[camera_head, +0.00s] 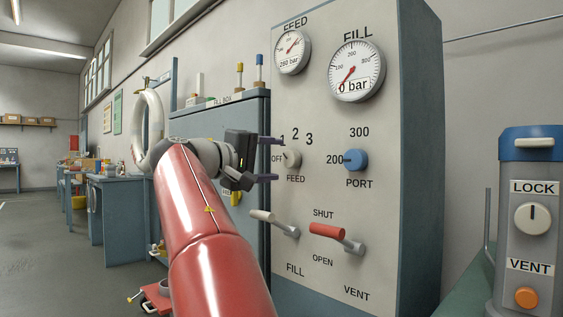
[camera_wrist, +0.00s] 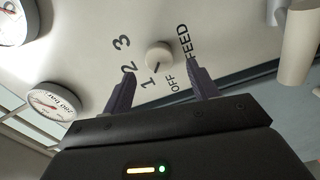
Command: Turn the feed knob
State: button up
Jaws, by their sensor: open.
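The feed knob (camera_head: 292,158) is a small round cream knob on the grey panel, above the word FEED, with OFF, 1, 2 and 3 around it. In the wrist view the knob (camera_wrist: 158,55) has a dark mark on the side facing the labels 1 and OFF; I cannot tell exactly which it points to. My gripper (camera_head: 273,159) is just left of the knob, facing the panel. In the wrist view its two dark fingers (camera_wrist: 157,68) are apart, with the knob between and just beyond their tips. Nothing is held.
The feed gauge (camera_head: 292,52) reads 280 bar and the fill gauge (camera_head: 356,71) reads 0 bar. A blue port knob (camera_head: 356,160) is to the right. A white fill lever (camera_head: 264,216) and a red vent lever (camera_head: 327,230) stick out below. A lock/vent unit (camera_head: 530,250) stands far right.

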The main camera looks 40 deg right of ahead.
jog(key=shift+s+a, duration=0.15)
jog(key=shift+a, duration=1.55)
